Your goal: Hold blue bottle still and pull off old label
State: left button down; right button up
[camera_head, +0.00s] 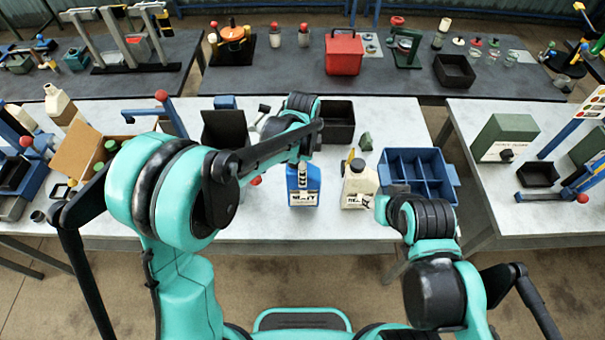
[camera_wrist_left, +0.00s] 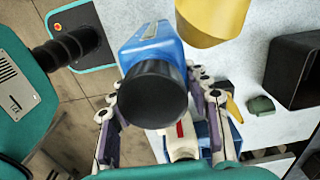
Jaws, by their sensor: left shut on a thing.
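The blue bottle (camera_head: 300,177) stands upright on the white table, with a white printed label (camera_head: 303,198) on its front. In the left wrist view, its large black cap (camera_wrist_left: 153,96) is close to the camera, and its blue body (camera_wrist_left: 155,48) shows beyond. My left gripper (camera_wrist_left: 156,88) is shut on the bottle from above, one finger on each side near the cap. In the head view my left arm hides these fingers. My right arm (camera_head: 425,215) is bent right of the bottles, and its gripper does not show.
A cream bottle (camera_head: 359,188) stands close right of the blue bottle. A blue divided crate (camera_head: 452,183) is further right. A black bin (camera_head: 337,122) and a small green block (camera_head: 365,142) are behind. An open cardboard box (camera_head: 78,152) stands left.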

pick_arm(q)
jog(key=shift+w, duration=1.25)
jog(key=shift+f, duration=0.1)
notch_tip(320, 180, down, 3)
jog(key=b, duration=0.3)
dwell(0.4)
